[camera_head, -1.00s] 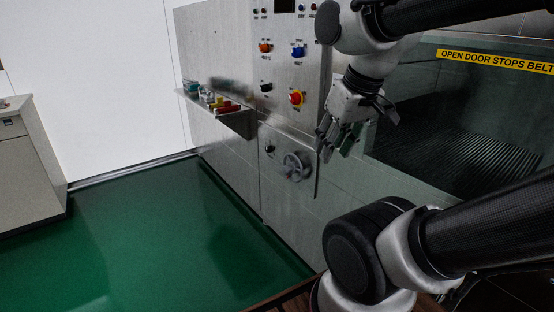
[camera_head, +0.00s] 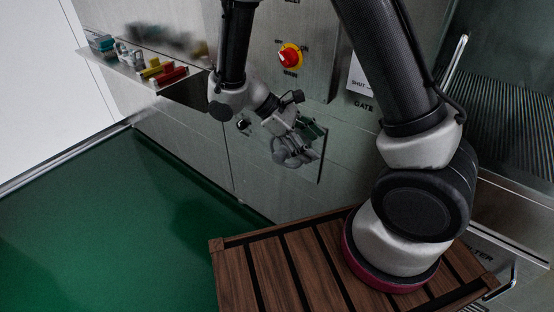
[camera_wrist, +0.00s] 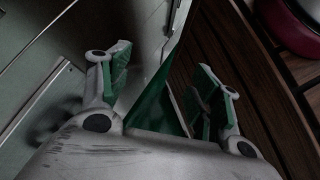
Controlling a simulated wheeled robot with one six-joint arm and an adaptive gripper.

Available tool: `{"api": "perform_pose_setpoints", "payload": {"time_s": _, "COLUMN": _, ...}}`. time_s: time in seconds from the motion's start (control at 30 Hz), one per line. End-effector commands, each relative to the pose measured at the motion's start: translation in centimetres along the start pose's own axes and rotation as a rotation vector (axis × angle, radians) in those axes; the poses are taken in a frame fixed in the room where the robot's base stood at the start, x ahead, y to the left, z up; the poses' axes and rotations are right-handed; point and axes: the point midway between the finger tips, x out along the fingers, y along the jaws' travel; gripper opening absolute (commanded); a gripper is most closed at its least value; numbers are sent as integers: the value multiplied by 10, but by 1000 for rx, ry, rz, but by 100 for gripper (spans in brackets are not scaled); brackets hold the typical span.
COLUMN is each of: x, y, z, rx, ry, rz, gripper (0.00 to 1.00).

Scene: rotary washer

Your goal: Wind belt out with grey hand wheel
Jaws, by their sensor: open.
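The grey hand wheel (camera_head: 293,158) sits on the lower front panel of the steel machine in the head view. My gripper (camera_head: 311,130) is close in front of it and hides its upper part. Whether they touch cannot be told. In the wrist view my gripper (camera_wrist: 160,88) is open, its two green-padded fingers wide apart with nothing between them. A dark blurred shape at the left of that view may be part of the wheel, but I cannot tell.
A small black knob (camera_head: 243,124) is left of the wheel. A red and yellow switch (camera_head: 290,56) is above. A shelf with coloured items (camera_head: 165,73) juts out at the left. My slatted wooden deck is below; the green floor (camera_head: 110,220) is clear.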

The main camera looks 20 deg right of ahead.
Motion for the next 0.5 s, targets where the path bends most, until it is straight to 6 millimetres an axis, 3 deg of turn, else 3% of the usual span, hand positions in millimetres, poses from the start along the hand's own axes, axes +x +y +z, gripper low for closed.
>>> {"api": "perform_pose_setpoints", "payload": {"time_s": 0.3, "x": 53, "y": -6, "z": -119, "rx": -353, "ry": -410, "rz": 471, "gripper": 63}}
{"api": "perform_pose_setpoints", "payload": {"time_s": 0.5, "x": 68, "y": -2, "z": -197, "rx": -497, "ry": -535, "rz": 809, "gripper": 63}}
